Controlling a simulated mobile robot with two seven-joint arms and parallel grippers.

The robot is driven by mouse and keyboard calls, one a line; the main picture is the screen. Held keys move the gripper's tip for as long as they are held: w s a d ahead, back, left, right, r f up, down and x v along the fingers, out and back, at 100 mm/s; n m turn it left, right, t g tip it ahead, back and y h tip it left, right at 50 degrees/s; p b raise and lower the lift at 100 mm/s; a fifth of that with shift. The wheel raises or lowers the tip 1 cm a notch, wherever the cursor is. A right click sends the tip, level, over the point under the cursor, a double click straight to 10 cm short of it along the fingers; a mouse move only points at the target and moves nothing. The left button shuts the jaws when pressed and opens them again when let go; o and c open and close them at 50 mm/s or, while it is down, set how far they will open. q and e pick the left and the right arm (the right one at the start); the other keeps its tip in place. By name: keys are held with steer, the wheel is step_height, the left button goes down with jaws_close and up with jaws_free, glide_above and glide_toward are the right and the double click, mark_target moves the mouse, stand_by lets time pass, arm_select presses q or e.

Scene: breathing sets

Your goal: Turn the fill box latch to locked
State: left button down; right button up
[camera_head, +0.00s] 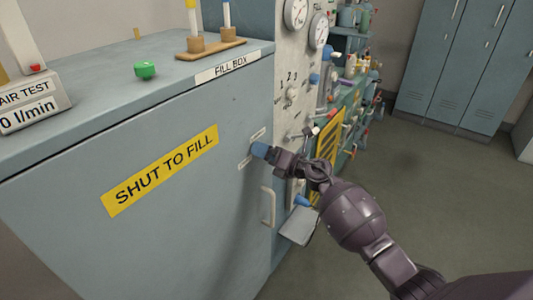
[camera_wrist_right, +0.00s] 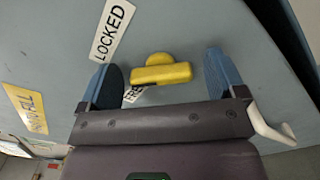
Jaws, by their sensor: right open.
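The fill box (camera_head: 150,200) is a blue-grey cabinet with a yellow SHUT TO FILL sign on its front. My right gripper (camera_head: 259,150) is at the right part of this front, beside two small white labels. In the right wrist view, the yellow latch (camera_wrist_right: 162,73) lies between the blue fingers of my open right gripper (camera_wrist_right: 163,75), with gaps on both sides. The LOCKED label (camera_wrist_right: 112,30) is up and left of the latch. The FREE label (camera_wrist_right: 134,93) is partly hidden below it. In the head view the gripper hides the latch. My left gripper is out of view.
A pale door handle (camera_head: 268,206) is just below my right gripper. A gauge panel (camera_head: 295,90) stands right of the box. A green button (camera_head: 145,70) and a wooden stand (camera_head: 212,48) are on top. Open floor lies to the right.

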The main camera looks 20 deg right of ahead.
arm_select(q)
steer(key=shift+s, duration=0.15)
arm_select(e)
steer(key=shift+c, duration=0.4)
steer(key=c, duration=0.8)
arm_select(q)
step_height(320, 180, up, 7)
steer(key=p, duration=0.6)
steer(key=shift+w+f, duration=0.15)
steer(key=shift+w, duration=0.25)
arm_select(e)
steer(key=m, duration=0.8)
steer(key=shift+d+f, duration=0.1)
steer(key=shift+c, duration=0.2)
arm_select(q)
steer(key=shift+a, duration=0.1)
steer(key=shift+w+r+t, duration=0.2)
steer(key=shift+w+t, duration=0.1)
arm_select(e)
steer(key=shift+m, duration=0.3)
steer(key=o, duration=0.9)
